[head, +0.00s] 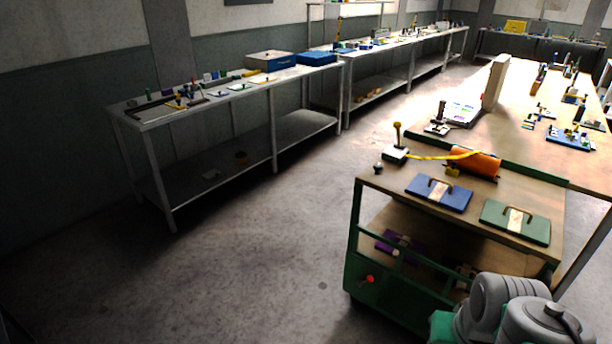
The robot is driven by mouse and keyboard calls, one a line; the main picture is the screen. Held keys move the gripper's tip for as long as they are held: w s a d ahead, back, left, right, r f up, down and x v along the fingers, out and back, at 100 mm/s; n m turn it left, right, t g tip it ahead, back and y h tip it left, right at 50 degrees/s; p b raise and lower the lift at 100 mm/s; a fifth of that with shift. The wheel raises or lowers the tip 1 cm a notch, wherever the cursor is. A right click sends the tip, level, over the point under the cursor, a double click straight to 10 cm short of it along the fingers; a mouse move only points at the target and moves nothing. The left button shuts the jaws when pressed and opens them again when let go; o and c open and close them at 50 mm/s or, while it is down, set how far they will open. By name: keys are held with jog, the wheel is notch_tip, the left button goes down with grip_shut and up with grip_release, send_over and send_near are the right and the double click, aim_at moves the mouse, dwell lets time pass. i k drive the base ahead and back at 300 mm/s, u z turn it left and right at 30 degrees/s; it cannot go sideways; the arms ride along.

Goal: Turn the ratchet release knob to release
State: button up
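A wooden-topped green cart (473,218) stands at the right. On its far left corner sits a small pale block with an upright yellow, ball-topped lever (397,136). A small dark round knob (378,168) is beside it at the cart's edge. A yellow strap (432,157) runs from near the block to an orange cylinder (476,163). A red knob (369,279) is on the cart's lower green side. I cannot tell which of these is the ratchet release knob, or its setting. My gripper is not in view; only grey links of my arm show at the lower right.
A blue plate (438,193) and a green plate (515,222), each with a handle, lie on the cart top. A purple plate (398,243) is on the shelf below. A long workbench (548,105) stands behind. Open floor (265,235) lies left of the cart.

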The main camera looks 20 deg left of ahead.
aim_at(377, 167)
jog(key=u, duration=1.5)
jog(key=i, duration=2.25)
jog(key=z, duration=1)
jog(key=i, duration=0.8)
jog(key=z, duration=0.75)
